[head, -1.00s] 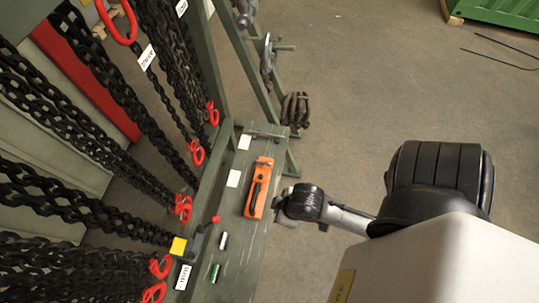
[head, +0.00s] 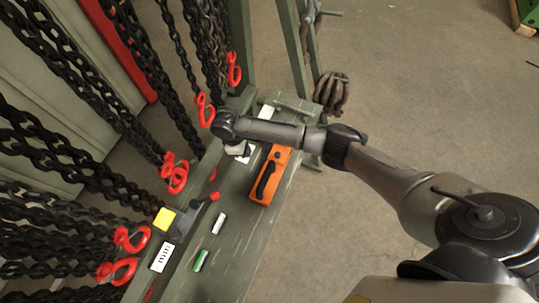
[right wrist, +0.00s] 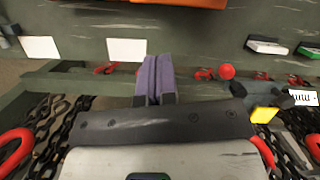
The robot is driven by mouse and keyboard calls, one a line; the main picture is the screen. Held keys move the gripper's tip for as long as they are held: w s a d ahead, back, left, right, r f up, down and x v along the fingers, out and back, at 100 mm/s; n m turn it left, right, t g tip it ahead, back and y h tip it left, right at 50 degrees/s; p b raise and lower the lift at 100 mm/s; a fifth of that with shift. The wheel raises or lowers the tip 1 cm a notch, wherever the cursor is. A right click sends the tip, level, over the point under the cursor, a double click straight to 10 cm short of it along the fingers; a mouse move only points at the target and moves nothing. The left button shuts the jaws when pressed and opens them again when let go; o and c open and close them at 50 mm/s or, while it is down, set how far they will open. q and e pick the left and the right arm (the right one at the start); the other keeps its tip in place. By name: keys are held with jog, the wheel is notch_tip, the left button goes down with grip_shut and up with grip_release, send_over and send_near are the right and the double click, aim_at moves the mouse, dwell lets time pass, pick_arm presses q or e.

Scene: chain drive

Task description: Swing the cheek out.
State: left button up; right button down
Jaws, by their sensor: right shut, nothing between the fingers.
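No part is clearly recognisable as the cheek. An orange body with a black handle (head: 269,176) lies on the green bench; its edge shows at the top of the right wrist view (right wrist: 180,3). A red ball knob (head: 214,197) on a dark fitting stands at the bench's chain-side edge, beside a yellow block (head: 164,219); the knob (right wrist: 227,71) and block (right wrist: 264,114) also show in the right wrist view. My right gripper (head: 238,150) is over the bench, left of the orange body. Its fingers (right wrist: 157,62) are together and empty. My left gripper is out of view.
Black chains (head: 110,165) with red hooks (head: 130,240) hang along the left. White labels (right wrist: 126,49) lie flat. Open floor (head: 420,90) is at right.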

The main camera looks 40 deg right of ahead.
jog(key=w+d+m+b, duration=0.1)
jog(key=w+d+b, duration=0.1)
jog(key=w+d, duration=0.25)
send_over(270, 155)
jog(key=w, duration=0.1)
jog(key=shift+g+h, duration=0.4)
jog(key=f, duration=0.8)
jog(key=shift+a+f, duration=0.4)
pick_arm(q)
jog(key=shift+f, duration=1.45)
pick_arm(e)
jog(key=shift+s+d+f, duration=0.1)
jog(key=shift+s+d, duration=0.2)
jog(key=shift+s, duration=0.2)
